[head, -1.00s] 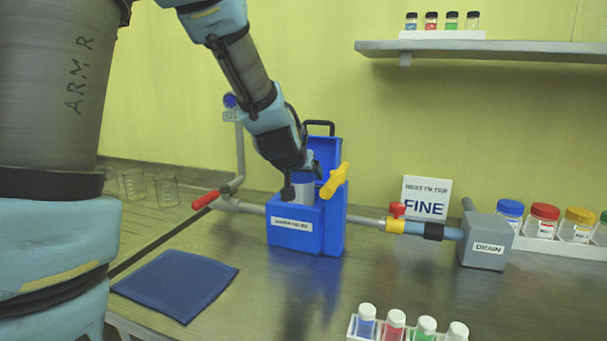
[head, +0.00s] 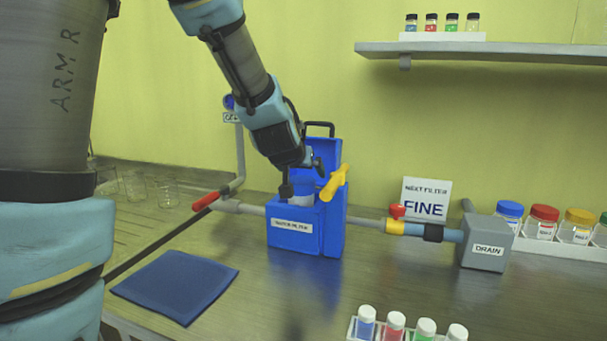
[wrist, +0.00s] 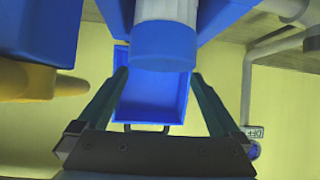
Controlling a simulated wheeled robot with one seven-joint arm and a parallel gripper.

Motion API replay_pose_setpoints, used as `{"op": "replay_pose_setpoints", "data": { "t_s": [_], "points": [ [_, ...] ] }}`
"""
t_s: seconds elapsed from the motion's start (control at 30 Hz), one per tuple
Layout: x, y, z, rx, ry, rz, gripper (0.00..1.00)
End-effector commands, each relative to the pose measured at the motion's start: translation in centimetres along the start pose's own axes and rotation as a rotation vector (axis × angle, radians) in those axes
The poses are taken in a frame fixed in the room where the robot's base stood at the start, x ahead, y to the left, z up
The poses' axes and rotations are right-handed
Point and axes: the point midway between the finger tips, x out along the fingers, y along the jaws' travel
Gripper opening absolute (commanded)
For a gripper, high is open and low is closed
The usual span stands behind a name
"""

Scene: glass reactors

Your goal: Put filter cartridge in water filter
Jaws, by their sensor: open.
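The water filter (head: 293,240) is a blue labelled box on the bench, its lid (head: 327,155) standing open at the back. The lid also shows in the wrist view (wrist: 155,98). The filter cartridge (wrist: 165,46), white with a blue end, lies just beyond my fingertips in the wrist view. In the head view its pale top (head: 302,195) shows at the box opening, mostly hidden by the box and my gripper. My gripper (head: 303,184) is over the opening, open, its fingers (wrist: 160,76) apart on either side of the cartridge's line. Whether the cartridge is fully seated cannot be told.
A yellow handle (head: 334,184) sticks up at the box's right. Pipes run left to a red handle (head: 206,200) and right to a red valve (head: 397,211) and grey drain (head: 486,241). A blue mat (head: 176,286) lies front left. Vials (head: 396,328) stand front right.

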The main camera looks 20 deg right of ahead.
Motion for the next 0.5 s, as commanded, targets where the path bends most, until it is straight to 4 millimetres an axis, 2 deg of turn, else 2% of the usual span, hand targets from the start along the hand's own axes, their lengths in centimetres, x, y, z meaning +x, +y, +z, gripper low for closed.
{"op": "replay_pose_setpoints", "data": {
  "t_s": [0.33, 0.5],
  "points": [
    [-7.3, 0.1, -0.2, 0.000, 0.003, 0.002, 1.00],
    [-9.8, 0.0, -0.1, 0.000, 0.001, 0.002, 1.00]
  ]
}}
